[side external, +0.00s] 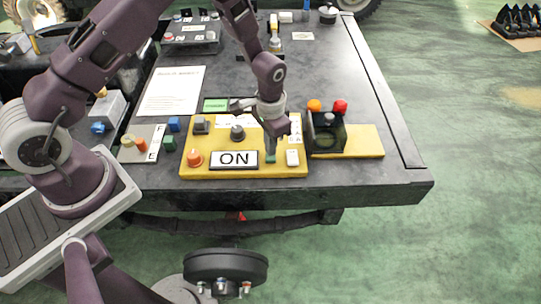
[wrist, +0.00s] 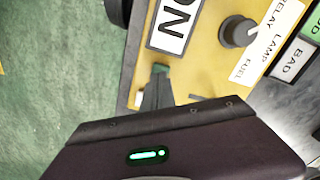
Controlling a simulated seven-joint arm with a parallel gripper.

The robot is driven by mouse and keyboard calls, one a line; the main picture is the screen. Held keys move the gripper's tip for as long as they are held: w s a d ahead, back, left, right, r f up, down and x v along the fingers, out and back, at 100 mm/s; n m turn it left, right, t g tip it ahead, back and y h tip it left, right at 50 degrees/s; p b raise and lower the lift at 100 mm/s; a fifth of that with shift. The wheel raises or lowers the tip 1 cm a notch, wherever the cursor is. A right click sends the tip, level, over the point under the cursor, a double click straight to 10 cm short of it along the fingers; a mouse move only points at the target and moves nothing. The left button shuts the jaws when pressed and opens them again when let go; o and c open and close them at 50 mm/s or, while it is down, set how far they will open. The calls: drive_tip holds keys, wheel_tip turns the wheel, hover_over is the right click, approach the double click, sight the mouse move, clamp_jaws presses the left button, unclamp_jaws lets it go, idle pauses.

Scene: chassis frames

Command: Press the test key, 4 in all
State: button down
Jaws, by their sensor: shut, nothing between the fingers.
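A yellow control panel (side external: 240,171) lies on the dark table, with a white "ON" plate (side external: 234,159) on its front part. My gripper (side external: 271,150) points down over the panel's right half, its fingers together and empty. Its tips are at a small green key (side external: 270,159); I cannot tell whether they touch it. In the wrist view the green key (wrist: 161,68) shows just past the fingertips (wrist: 158,78). A white key (side external: 292,158) sits to its right, partly hidden by the fingers in the wrist view. No readable label marks either as the test key.
The panel also bears an orange button (side external: 194,158), a dark knob (side external: 237,132) and a grey switch (side external: 201,125). A dark bracket (side external: 327,134) with orange and red balls stands close to the right. A paper sheet (side external: 173,90) lies behind left.

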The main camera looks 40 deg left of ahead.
drive_tip(key=shift+f, duration=0.1)
idle(0.3)
drive_tip(key=shift+f, duration=0.95)
drive_tip(key=shift+r, duration=1.05)
drive_tip(key=shift+f, duration=1.05)
drive_tip(key=shift+r, duration=1.05)
drive_tip(key=shift+f, duration=0.1)
